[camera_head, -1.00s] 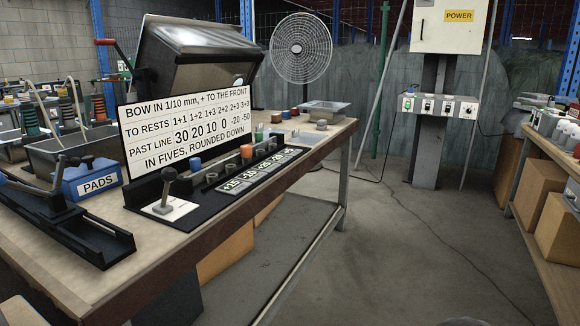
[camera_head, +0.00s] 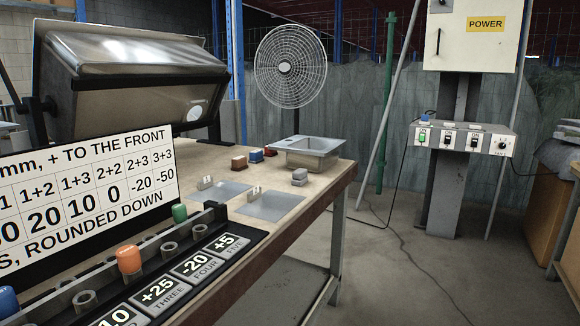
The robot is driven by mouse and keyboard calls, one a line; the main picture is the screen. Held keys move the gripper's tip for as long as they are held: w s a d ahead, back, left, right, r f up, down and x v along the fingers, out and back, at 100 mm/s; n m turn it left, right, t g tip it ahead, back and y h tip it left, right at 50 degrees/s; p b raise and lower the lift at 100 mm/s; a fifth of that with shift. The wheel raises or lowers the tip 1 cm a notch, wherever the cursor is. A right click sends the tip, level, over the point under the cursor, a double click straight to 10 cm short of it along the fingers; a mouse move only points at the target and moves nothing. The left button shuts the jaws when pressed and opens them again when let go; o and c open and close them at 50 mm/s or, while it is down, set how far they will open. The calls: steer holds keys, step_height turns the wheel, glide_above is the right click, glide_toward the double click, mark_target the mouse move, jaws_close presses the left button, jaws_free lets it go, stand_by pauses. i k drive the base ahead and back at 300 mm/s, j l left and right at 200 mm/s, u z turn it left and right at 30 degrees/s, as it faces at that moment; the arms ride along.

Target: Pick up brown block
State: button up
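Three small blocks stand in a row on the workbench (camera_head: 325,181), left of the metal sink. The nearest is a reddish-brown block (camera_head: 240,163), with a paler lower part. Beside it is a blue block (camera_head: 256,155). Behind that is a darker red-brown block (camera_head: 270,152), close to the sink's left edge. At this size I cannot tell for certain which of the two reddish ones is the brown block. My gripper is not in view.

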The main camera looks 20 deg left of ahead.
mark_target(238, 164)
steer(key=i+l+u, duration=0.1)
steer(key=i+u, duration=0.25)
steer(key=i, duration=0.15)
steer(key=i+l+u, duration=0.2)
steer(key=i+u, duration=0.15)
steer(key=i+l+u, duration=0.35)
steer(key=i, duration=0.2)
